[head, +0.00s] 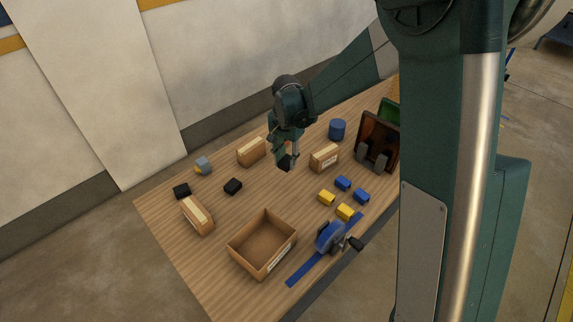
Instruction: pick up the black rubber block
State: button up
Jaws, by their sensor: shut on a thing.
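My gripper (284,155) is above the back middle of the wooden table (185,222), pointing down. It is shut on a small black block (285,163), which appears held a little above the tabletop. The fingers partly hide the block. Two other black blocks lie on the table to the left: one (233,186) left of centre and one (182,191) near the left edge.
An open cardboard box (262,244) stands at the front. Small closed boxes (324,157) (251,150) (197,215) stand around. A blue cylinder (337,129) and brown bin (378,138) stand at the back right.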

jog(key=shift+r, duration=0.15)
dwell(0.6)
jog(key=shift+s+a, duration=0.35)
jog(key=shift+s, duration=0.25)
jog(key=s+a+m, duration=0.1)
jog(key=s+a, duration=0.2)
jog(key=s, duration=1.1)
jog(key=s+a+m, duration=0.1)
jog(key=s+a, duration=0.2)
jog(key=s, duration=1.1)
jog(key=shift+s+a+r+p, duration=0.2)
jog(key=shift+s+r+p, duration=0.05)
jog(key=shift+r+p, duration=0.15)
jog(key=b, duration=0.1)
send_over(263, 250)
jog(key=shift+f, duration=2.95)
jog(key=shift+f, duration=0.15)
